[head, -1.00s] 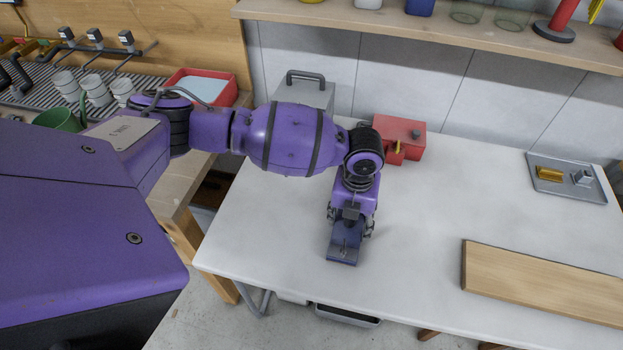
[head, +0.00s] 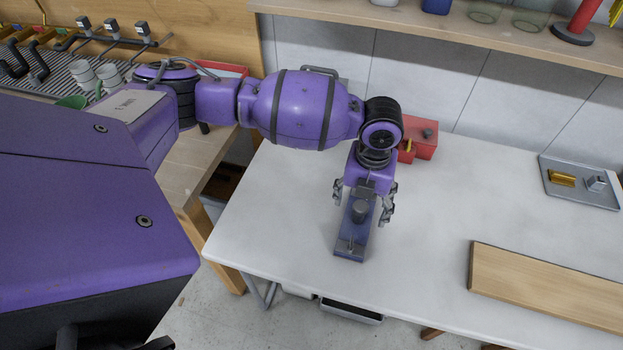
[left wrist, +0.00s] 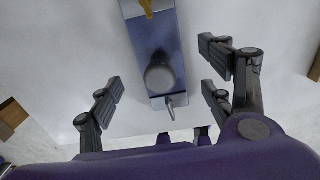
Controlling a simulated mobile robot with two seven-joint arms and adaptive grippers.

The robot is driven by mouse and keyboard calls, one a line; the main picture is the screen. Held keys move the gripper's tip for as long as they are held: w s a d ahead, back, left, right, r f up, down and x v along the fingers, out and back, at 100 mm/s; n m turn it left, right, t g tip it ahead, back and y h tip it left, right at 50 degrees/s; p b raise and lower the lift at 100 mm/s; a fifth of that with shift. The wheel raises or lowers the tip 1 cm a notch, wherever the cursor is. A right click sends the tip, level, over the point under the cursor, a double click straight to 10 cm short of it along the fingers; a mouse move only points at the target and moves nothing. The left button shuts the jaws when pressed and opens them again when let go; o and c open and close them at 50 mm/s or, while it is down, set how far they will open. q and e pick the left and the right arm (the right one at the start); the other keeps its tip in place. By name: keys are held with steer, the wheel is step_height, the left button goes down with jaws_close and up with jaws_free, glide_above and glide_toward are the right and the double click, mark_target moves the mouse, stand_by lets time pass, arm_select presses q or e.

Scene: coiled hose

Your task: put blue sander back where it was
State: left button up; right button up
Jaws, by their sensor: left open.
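The blue sander (head: 349,243), a long blue block with a dark round knob, lies on the white table (head: 430,215) near its front edge. My left gripper (head: 363,205) is above the sander, open, with its fingers spread on either side of the knob. In the left wrist view the sander (left wrist: 155,38) lies between the open fingers (left wrist: 160,78), with clear gaps on both sides. A metal lever shows at its near end and a yellow part at the top. My right gripper is not in view.
A red box (head: 424,135) stands behind my left wrist. A wooden board (head: 545,285) lies at the front right, and a grey tray (head: 585,200) with small metal pieces at the back right. The table between them is clear. A shelf (head: 480,38) runs along the wall.

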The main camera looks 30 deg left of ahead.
arm_select(q)
step_height(320, 180, up, 6)
steer(key=shift+r, duration=0.15)
stand_by(0.6)
